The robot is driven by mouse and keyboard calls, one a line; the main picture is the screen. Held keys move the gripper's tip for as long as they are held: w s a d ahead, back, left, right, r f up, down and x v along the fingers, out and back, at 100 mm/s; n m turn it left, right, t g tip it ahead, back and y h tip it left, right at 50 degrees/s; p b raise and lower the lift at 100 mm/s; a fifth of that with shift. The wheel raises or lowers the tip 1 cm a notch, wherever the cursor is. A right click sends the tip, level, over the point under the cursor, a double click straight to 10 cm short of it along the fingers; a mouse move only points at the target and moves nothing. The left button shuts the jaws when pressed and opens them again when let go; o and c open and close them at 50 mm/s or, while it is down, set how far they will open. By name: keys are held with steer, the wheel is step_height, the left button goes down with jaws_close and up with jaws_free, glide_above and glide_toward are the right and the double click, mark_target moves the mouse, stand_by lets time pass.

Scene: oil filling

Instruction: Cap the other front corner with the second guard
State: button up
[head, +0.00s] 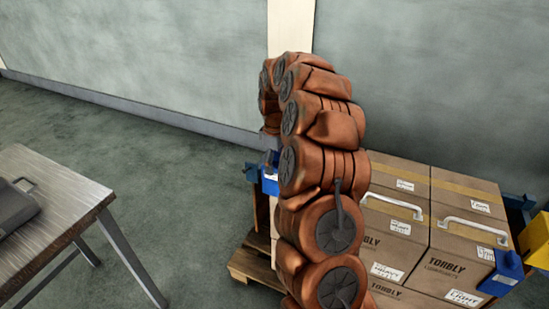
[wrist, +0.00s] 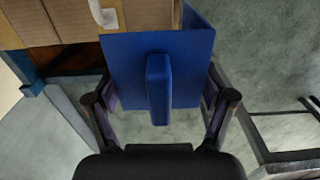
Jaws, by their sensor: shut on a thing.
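My gripper (wrist: 160,98) is shut on a blue corner guard (wrist: 158,88), with a finger at each side of it in the wrist view. The guard has a flat plate, a raised middle rib and a folded side. In the head view a blue piece (head: 270,186) shows left of my arm, beside the carton stack; my arm hides most of that corner. Another blue guard (head: 506,272) sits on the right front corner of the cartons (head: 400,245). In the wrist view the carton edge (wrist: 68,22) is just past the held guard; whether they touch is unclear.
The cartons stand on a wooden pallet (head: 250,268) and carry white handles (head: 475,227). A metal table (head: 52,215) with a grey case (head: 14,207) stands at left. Yellow and blue items (head: 536,240) are at far right. Floor between table and pallet is clear.

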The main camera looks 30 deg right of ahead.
steer(key=shift+f+b, duration=1.05)
steer(key=shift+f, duration=3.75)
steer(key=shift+s+d+f, duration=0.1)
steer(key=shift+d+f, duration=0.5)
steer(key=shift+f, duration=0.1)
steer(key=o, duration=1.1)
steer(key=shift+c, duration=0.2)
step_height(320, 180, up, 12)
